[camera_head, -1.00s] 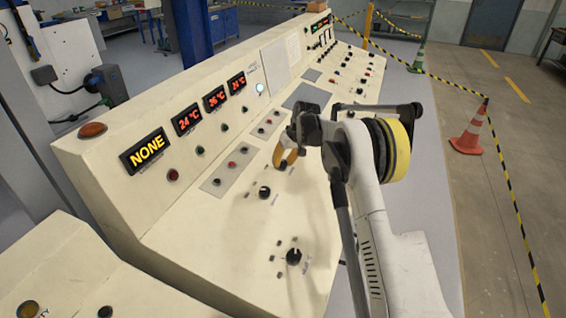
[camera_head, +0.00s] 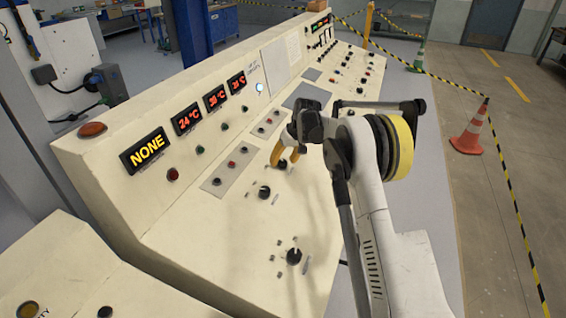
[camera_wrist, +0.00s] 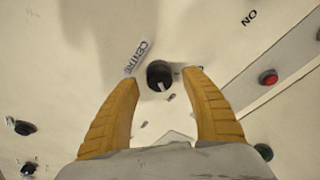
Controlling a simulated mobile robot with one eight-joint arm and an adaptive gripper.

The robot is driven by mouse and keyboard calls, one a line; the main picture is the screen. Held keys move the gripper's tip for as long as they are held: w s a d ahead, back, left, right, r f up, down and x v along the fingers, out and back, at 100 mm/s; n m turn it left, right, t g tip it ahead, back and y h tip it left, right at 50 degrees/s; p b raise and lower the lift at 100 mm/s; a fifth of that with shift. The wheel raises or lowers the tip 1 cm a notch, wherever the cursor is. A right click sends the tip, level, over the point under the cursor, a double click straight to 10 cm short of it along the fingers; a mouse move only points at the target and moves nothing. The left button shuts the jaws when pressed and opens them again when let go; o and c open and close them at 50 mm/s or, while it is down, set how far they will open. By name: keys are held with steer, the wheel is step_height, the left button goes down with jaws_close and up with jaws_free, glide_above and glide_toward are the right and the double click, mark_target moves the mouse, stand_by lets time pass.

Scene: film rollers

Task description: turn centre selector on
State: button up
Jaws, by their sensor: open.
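The centre selector is a round black knob (camera_wrist: 159,74) with a pale pointer mark, beside a printed CENTRE label (camera_wrist: 137,57) in the wrist view. In the head view the knob (camera_head: 282,164) shows small under my fingers on the cream panel. My gripper (camera_wrist: 161,77) is open, with one yellow finger on each side of the knob in the wrist view. In the head view my gripper (camera_head: 285,157) is over the sloping panel. I cannot tell whether the fingertips touch the knob or panel. The pointer's lower end aims toward the bottom of the wrist view.
An ON label (camera_wrist: 249,18) and a red button (camera_wrist: 268,77) lie right of the knob in the wrist view. Other black knobs (camera_head: 264,192) and (camera_head: 293,256) sit nearer on the console (camera_head: 210,262). A NONE display (camera_head: 145,151) stands at left.

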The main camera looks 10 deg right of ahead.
steer(key=v, duration=1.1)
steer(key=s+a+r+t+h, duration=0.1)
steer(key=s+r, duration=0.3)
steer(key=s, duration=0.4)
steer(key=s+a+r+m, duration=0.1)
steer(key=s+r, duration=0.4)
steer(key=s, duration=0.3)
steer(key=s+a+r+t+h, duration=0.1)
steer(key=s+r, duration=0.3)
steer(key=s, duration=0.3)
steer(key=s+f+t, duration=0.1)
steer(key=s+f, duration=0.2)
steer(key=s, duration=0.7)
steer(key=s+f+m+b, duration=0.1)
steer(key=s+f, duration=0.2)
steer(key=s, duration=0.8)
steer(key=shift+s+d+f+t+h, duration=0.2)
steer(key=shift+s+f+t+h, duration=0.1)
steer(key=shift+f+t, duration=0.1)
